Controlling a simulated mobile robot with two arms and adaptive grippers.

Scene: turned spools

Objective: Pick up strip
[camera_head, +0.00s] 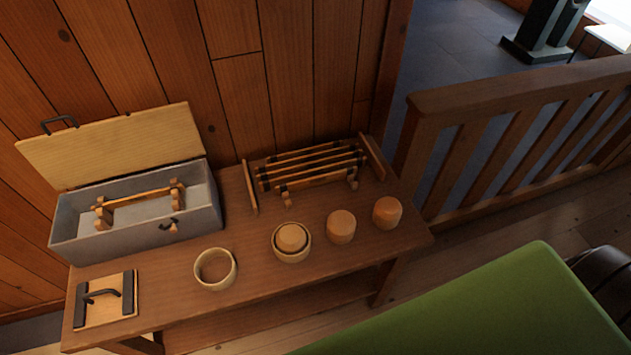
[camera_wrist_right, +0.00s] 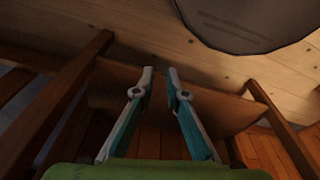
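Several thin wooden strips (camera_head: 318,179) with dark bands near their ends lie side by side on a rack at the back right of the wooden table. Another strip-like wooden piece (camera_head: 140,198) rests on small supports inside the open grey box (camera_head: 90,244) at the left. Neither of my grippers shows in the head view. In the right wrist view my right gripper (camera_wrist_right: 160,76) has its two fingers apart with nothing between them. It faces wooden planks and slats, and no strip shows there. My left gripper is not in view.
On the table (camera_head: 255,268) stand an empty wooden ring (camera_head: 216,285), a ring holding a round piece (camera_head: 291,237), and two wooden spools (camera_head: 341,226) (camera_head: 387,212). A handled board (camera_head: 105,299) lies front left. A railing (camera_head: 500,90) runs right of the table.

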